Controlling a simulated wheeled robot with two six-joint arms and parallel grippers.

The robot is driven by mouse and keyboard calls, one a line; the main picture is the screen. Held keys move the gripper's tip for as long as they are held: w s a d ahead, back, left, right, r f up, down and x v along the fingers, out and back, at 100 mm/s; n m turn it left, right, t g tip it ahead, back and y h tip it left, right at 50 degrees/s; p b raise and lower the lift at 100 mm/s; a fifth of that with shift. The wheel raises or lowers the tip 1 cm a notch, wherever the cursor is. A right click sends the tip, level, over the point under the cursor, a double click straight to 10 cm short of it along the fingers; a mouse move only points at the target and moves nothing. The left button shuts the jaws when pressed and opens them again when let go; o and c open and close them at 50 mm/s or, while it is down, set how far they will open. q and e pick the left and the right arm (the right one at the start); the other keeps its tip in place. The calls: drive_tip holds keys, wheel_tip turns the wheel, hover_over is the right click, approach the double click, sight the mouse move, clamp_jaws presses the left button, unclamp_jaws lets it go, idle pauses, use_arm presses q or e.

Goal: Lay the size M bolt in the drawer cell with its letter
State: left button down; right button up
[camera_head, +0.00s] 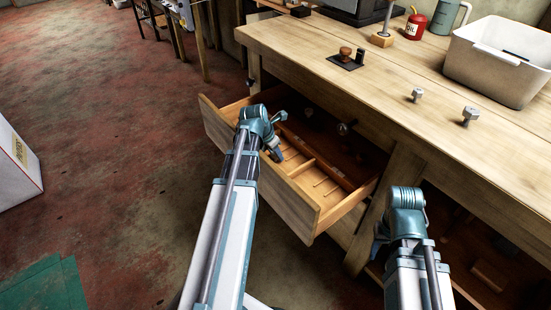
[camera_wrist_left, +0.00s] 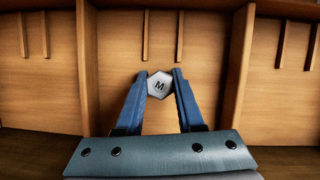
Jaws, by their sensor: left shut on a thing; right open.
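The size M bolt (camera_wrist_left: 159,85) shows its hexagonal head with a black M in the left wrist view. My left gripper (camera_wrist_left: 159,82) is shut on it, over a middle cell of the open drawer (camera_wrist_left: 205,100). That cell has two short wooden strips and lies between two dividers. Whether the bolt touches the cell floor I cannot tell. In the head view my left gripper (camera_head: 277,153) is inside the drawer (camera_head: 290,202), and the bolt is hidden there. No cell letter is readable. My right gripper (camera_head: 378,246) is open beside the bench front, mostly hidden by its wrist.
Two other bolts stand on the workbench (camera_head: 300,45), one nearer the middle (camera_head: 417,95) and one further right (camera_head: 469,116).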

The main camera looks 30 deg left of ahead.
use_arm(q)
drive_tip(key=shift+f, duration=0.15)
drive_tip(key=c, duration=0.5)
unclamp_jaws()
drive_tip(key=p+v, duration=1.1)
drive_tip(key=v, duration=0.1)
drive_tip(key=shift+s, duration=0.1)
